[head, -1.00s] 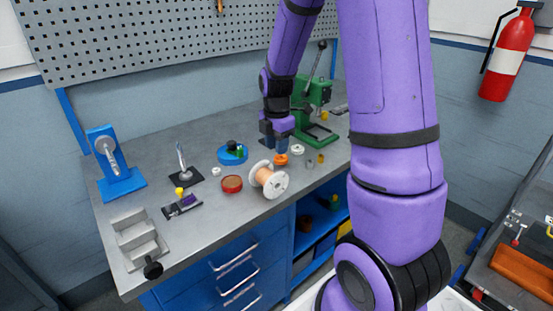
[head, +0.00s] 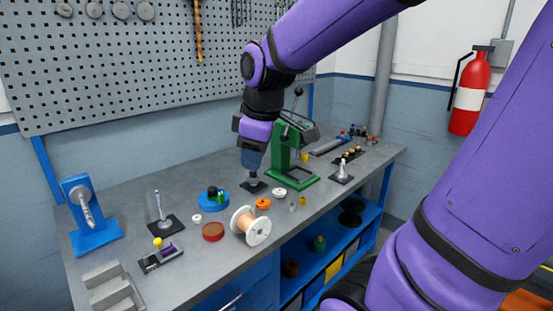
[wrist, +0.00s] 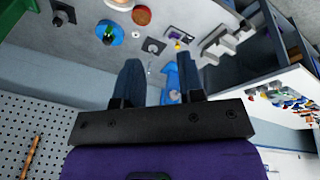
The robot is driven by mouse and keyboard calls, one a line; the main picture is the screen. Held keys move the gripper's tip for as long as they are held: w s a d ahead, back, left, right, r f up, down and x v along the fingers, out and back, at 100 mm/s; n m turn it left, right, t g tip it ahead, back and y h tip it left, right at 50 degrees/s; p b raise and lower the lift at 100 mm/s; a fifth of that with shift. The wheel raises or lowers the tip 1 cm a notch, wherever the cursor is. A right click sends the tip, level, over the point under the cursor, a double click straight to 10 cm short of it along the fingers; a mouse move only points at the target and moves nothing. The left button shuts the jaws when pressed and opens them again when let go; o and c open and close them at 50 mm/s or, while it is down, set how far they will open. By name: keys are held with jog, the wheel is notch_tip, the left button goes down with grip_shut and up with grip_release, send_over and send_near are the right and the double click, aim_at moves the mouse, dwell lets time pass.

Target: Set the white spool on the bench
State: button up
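Several pieces on the bench (head: 190,265) have white parts, and I cannot tell which the task means. A wire spool (head: 250,227) with white flanges and copper-coloured winding lies on its side near the front edge. A small white ring-like spool (head: 279,193) lies flat behind an orange spool (head: 263,204). A smaller white piece (head: 197,218) lies by the blue tray. My gripper (head: 252,160) is above the bench, over a small black stand (head: 254,184). In the wrist view its fingers (wrist: 158,75) are apart with nothing between them.
A green press (head: 286,160) stands right of my gripper. A blue round tray (head: 213,201) with small parts, a red tin (head: 213,232) and a blue fixture (head: 90,220) stand to the left. The pegboard (head: 150,80) rises behind. Bare bench shows between pieces.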

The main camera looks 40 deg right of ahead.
jog(key=s+a+r+m+t, duration=0.1)
jog(key=s+a+m, duration=0.1)
jog(key=s, duration=0.3)
jog(key=s+a+r+m+t, duration=0.1)
jog(key=s+a+r+m, duration=0.1)
jog(key=s+m, duration=0.3)
jog(key=shift+s+r+m, duration=0.3)
jog(key=shift+s, duration=0.2)
dwell(0.4)
